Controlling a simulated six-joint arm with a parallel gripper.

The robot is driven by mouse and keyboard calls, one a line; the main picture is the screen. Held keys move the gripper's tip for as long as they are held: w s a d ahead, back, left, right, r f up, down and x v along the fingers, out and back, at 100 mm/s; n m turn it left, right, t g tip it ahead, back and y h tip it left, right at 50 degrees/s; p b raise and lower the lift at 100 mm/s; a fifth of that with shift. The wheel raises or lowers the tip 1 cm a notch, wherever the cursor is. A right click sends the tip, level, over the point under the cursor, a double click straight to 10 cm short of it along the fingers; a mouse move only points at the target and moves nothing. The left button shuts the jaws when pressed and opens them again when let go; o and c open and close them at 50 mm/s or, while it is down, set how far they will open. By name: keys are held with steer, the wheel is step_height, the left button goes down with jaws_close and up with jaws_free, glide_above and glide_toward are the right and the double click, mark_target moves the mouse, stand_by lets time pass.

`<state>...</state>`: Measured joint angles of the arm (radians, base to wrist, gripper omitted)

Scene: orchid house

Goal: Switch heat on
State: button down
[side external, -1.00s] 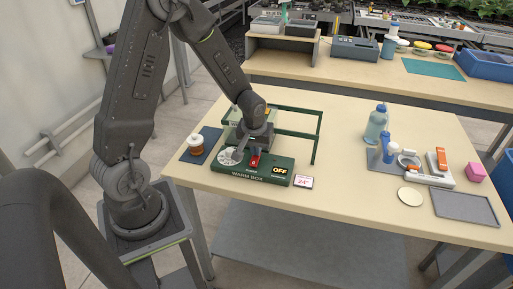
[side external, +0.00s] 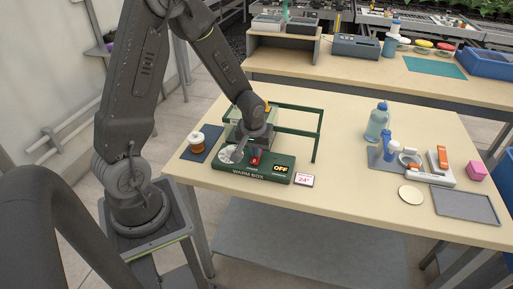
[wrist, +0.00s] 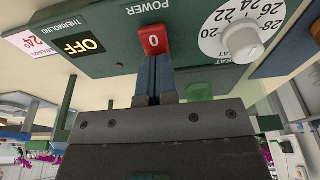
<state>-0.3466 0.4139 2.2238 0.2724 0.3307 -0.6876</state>
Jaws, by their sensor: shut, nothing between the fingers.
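The green warm box (side external: 240,173) stands at the table's front left; its panel also shows in the wrist view (wrist: 110,35). The red power switch (wrist: 154,40) is marked 0, and it shows small in the side view (side external: 254,161). The black display (wrist: 85,45) reads OFF. A white numbered dial with a knob (wrist: 240,44) is beside the switch. My gripper (wrist: 154,62) is shut and empty, its blue fingertips right at the lower edge of the switch. I cannot tell whether they press it. In the side view my gripper (side external: 256,149) is over the panel.
A card reading 24° (side external: 304,179) lies right of the box. A jar (side external: 197,142) stands on a dark mat to its left. A green frame (side external: 316,138) rises behind the panel. Bottles (side external: 377,122) and a grey tray (side external: 465,207) are at the right. The table's middle is clear.

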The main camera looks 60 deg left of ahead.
steer(key=shift+r, duration=0.1)
step_height(320, 180, up, 14)
steer(key=s+d, duration=0.2)
steer(key=shift+f, duration=0.2)
steer(key=shift+w, duration=0.1)
steer(key=shift+w+a, duration=0.45)
steer(key=shift+a, duration=0.05)
glide_toward(253, 163)
steer(key=w+a+f, duration=0.1)
steer(key=f, duration=0.1)
steer(key=w+a+f, duration=0.3)
steer(key=f, duration=0.1)
steer(key=shift+w+a+f, duration=0.15)
steer(key=shift+w+f, duration=0.05)
stand_by(0.4)
